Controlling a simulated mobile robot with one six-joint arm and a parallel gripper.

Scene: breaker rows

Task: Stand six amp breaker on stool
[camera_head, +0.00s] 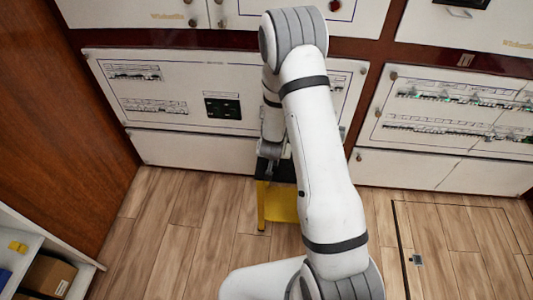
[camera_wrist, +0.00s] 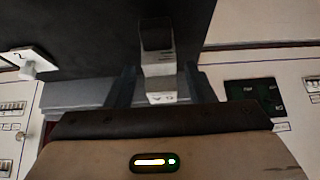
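The six amp breaker (camera_wrist: 161,70) is a narrow pale block with a dark part, and its label, partly hidden, appears to read 6 A. In the wrist view it stands out between the two grey fingers of my gripper (camera_wrist: 160,78), which look closed against its sides. The stool (camera_head: 280,203) is yellow with a black top, below my gripper in the head view (camera_head: 270,160). The black stool top (camera_wrist: 90,35) fills the upper left of the wrist view behind the breaker. I cannot tell whether the breaker touches it. In the head view the breaker is too small or hidden to make out.
A white breaker panel (camera_head: 190,85) with rows and a dark block stands behind the stool, partly hidden by my arm. Another panel (camera_head: 455,115) is at right. A shelf with a cardboard box (camera_head: 48,277) is at lower left. Wooden floor is clear around the stool.

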